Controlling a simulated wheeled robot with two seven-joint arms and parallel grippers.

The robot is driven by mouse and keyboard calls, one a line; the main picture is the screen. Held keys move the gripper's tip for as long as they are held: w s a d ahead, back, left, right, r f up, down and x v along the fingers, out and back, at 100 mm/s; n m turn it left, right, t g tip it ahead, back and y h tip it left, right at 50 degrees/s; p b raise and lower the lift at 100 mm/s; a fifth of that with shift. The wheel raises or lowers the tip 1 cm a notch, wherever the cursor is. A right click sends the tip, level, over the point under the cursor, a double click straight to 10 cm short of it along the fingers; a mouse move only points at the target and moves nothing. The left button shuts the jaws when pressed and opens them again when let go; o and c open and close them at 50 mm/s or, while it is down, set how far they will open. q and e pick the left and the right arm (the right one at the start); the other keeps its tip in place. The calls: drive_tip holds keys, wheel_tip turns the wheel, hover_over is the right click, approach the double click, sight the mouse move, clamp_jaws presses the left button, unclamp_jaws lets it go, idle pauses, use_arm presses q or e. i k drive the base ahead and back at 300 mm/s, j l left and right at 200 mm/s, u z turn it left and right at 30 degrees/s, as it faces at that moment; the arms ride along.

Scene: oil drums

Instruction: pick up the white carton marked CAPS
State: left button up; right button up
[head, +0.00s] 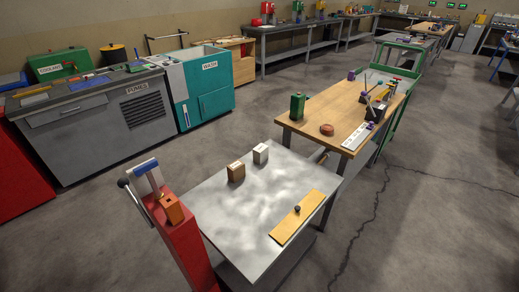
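A small white carton (260,155) stands upright toward the far side of the grey metal-topped table (225,215) in front of me. It has dark marks on it, too small to read, so I cannot confirm the word CAPS. A brown carton (236,172) stands just in front of it and to its left, with a pale marking on top. Neither of my grippers shows in the head view.
A wooden board (297,218) with a small dark knob lies on the table's right side. A red stand (182,240) with an orange block is at the near left. A wooden workbench (335,105) with a green can (297,106) adjoins behind. The table's middle is clear.

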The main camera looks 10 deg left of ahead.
sight(261, 152)
drive_tip(key=j+u, duration=0.5)
drive_tip(key=i+j+u, duration=0.1)
drive_tip(key=j+u, duration=0.25)
drive_tip(key=u, duration=0.15)
drive_tip(key=i+j+u, duration=0.2)
drive_tip(key=i+j, duration=0.35)
drive_tip(key=i+j+u, duration=0.2)
drive_tip(key=i+j, duration=0.4)
drive_tip(key=i+j+u, duration=0.2)
drive_tip(key=i+j, duration=0.25)
drive_tip(key=i, duration=0.2)
drive_tip(key=i+l+z, duration=0.25)
drive_tip(key=z, duration=0.2)
drive_tip(key=i+z, duration=0.9)
drive_tip(key=i+j+z, duration=0.15)
drive_tip(key=i+z, duration=0.3)
drive_tip(key=i+j+z, duration=0.25)
drive_tip(key=z, duration=0.25)
